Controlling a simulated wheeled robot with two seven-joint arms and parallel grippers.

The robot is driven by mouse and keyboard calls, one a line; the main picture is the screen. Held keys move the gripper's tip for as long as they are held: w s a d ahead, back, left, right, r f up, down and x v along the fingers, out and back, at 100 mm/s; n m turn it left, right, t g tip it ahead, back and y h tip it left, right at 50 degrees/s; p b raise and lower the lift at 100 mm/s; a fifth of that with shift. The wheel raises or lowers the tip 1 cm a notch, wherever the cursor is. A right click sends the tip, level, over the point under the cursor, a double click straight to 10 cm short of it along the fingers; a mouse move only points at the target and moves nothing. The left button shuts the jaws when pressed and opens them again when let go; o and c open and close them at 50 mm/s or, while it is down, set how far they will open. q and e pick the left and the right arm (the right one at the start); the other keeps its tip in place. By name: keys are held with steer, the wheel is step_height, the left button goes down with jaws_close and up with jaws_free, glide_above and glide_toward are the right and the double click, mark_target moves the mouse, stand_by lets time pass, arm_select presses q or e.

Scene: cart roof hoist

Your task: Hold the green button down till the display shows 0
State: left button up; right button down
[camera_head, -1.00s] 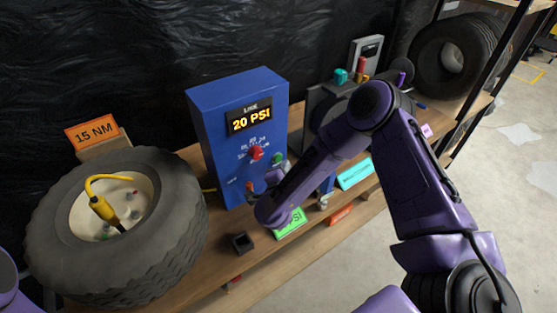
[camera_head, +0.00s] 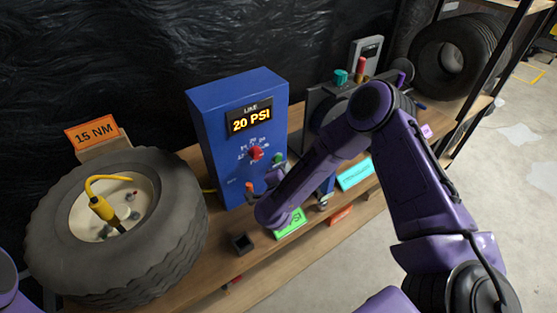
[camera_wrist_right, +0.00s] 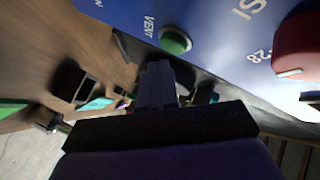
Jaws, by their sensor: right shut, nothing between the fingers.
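A blue box (camera_head: 215,125) stands on the wooden bench. Its display (camera_head: 250,120) reads LINE 20 PSI. A red knob (camera_head: 256,153) sits below the display, and the knob also shows in the wrist view (camera_wrist_right: 302,45). The green button (camera_wrist_right: 175,41) is on the box face beside the lettering VENT. My right gripper (camera_wrist_right: 158,72) is shut and empty, its fingertips close to the green button; the button looks uncovered, but I cannot tell the exact gap. My left gripper is out of view.
A tire (camera_head: 165,220) with a yellow tool (camera_head: 104,208) lies left of the box. An orange 15 NM sign (camera_head: 92,132) stands behind it. A small dark open block (camera_head: 242,243) sits at the bench front. Another tire (camera_head: 435,60) stands at the back right.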

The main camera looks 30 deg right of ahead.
steer(key=shift+w, duration=0.1)
stand_by(0.7)
steer(key=shift+w, duration=0.35)
steer(key=shift+w+a+b, duration=0.1)
steer(key=shift+w+b, duration=0.2)
steer(key=shift+w, duration=0.1)
stand_by(0.6)
steer(key=shift+s, duration=0.1)
stand_by(1.6)
steer(key=shift+s+p, duration=0.4)
steer(key=shift+s, duration=0.35)
steer(key=s, duration=0.1)
steer(key=s+p, duration=0.1)
steer(key=s, duration=0.3)
steer(key=shift+d+p, duration=0.25)
steer(key=shift+p, duration=0.15)
